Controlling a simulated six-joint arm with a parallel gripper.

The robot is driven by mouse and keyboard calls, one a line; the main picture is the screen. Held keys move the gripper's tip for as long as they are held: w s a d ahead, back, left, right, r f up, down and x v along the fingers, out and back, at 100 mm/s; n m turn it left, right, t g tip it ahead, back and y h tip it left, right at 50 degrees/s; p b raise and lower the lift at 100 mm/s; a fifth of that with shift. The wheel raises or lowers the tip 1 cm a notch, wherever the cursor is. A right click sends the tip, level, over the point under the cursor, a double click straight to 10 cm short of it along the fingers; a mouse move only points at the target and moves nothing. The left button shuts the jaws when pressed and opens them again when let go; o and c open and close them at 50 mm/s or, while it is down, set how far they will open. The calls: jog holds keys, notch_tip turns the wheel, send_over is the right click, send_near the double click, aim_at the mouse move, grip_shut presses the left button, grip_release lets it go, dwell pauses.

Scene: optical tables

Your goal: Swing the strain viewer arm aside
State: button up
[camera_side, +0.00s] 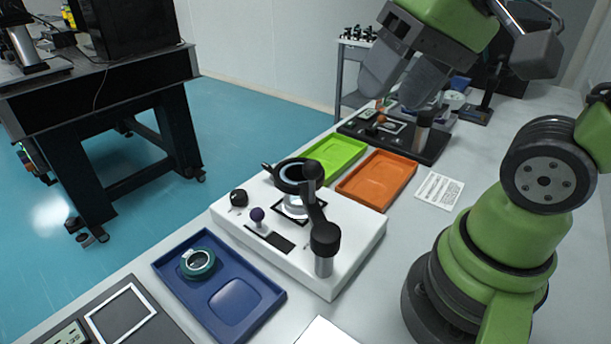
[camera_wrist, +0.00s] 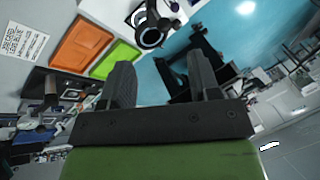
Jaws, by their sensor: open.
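The strain viewer has a white base (camera_side: 350,240) on the bench. Its black arm (camera_side: 316,208) runs from a capped post (camera_side: 324,262) at the near right to a black ring (camera_side: 290,178). The ring sits over a lit square stage (camera_side: 292,207) and partly hides it. In the wrist view the ring (camera_wrist: 151,38) shows at top centre, beyond the fingertips. My gripper (camera_side: 402,88) is up and to the right of the viewer, in the air and apart from it. Its two fingers (camera_wrist: 160,76) are spread with nothing between them.
A blue tray (camera_side: 262,312) with a round teal-rimmed piece (camera_side: 197,263) lies in front. Green (camera_side: 350,149) and orange (camera_side: 396,166) trays lie behind the viewer. A black fixture (camera_side: 428,151) stands beyond them.

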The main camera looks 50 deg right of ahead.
jog(key=w+d+f+m+g+y, duration=0.2)
jog(key=w+f+m+g+y, duration=0.4)
jog(key=f+g+y, duration=0.15)
jog(key=m+t+y, duration=0.1)
jog(key=m+y, duration=0.7)
send_near(307, 175)
jog(key=a, duration=0.6)
jog(key=s+a, duration=0.1)
jog(key=a, duration=0.3)
jog(key=shift+a, duration=0.1)
grip_shut()
